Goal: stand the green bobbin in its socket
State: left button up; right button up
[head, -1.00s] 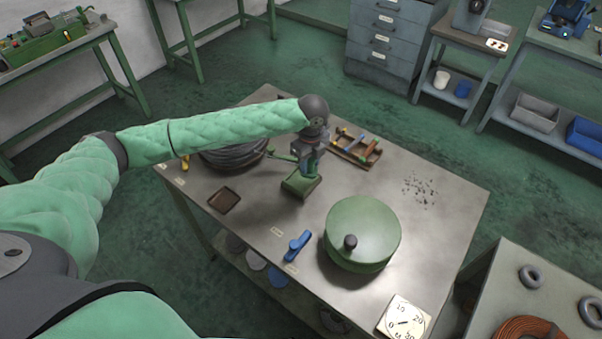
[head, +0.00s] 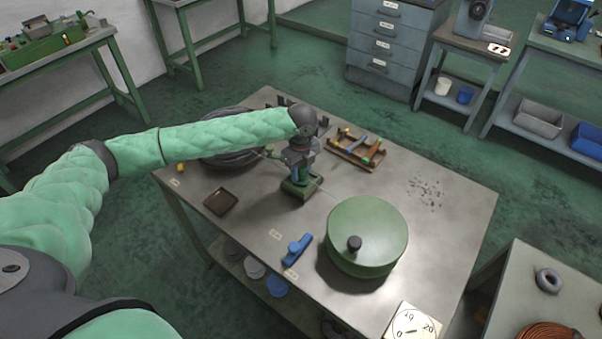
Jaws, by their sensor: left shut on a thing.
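My left gripper (head: 299,178) points down over a small dark green block (head: 301,190) on the grey table. It is shut, with its fingertips low and close to the block's top. The green bobbin appears to be between the fingers, but it is mostly hidden by the gripper and too small to make out. I cannot tell whether it touches or sits in a socket; no socket opening shows. My right gripper is not in view.
A large green drum with a black knob (head: 367,236) stands to the right. A blue clamp-like tool (head: 297,250), a small brown tray (head: 221,202) and a wooden rack (head: 352,158) with coloured pieces lie around. A dark coil (head: 222,150) is behind my arm. The right tabletop is fairly clear.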

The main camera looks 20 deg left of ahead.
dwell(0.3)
pick_arm(q)
jog(key=o, duration=1)
jog(key=shift+f, duration=0.1)
jog(key=shift+r, duration=0.3)
jog(key=shift+r+p, duration=0.3)
jog(key=shift+p, duration=0.2)
notch_tip(320, 180, up, 4)
jog(key=p, duration=0.4)
jog(key=shift+r, duration=0.25)
notch_tip(320, 180, up, 4)
jog(key=p, duration=0.3)
jog(key=shift+r, duration=1.25)
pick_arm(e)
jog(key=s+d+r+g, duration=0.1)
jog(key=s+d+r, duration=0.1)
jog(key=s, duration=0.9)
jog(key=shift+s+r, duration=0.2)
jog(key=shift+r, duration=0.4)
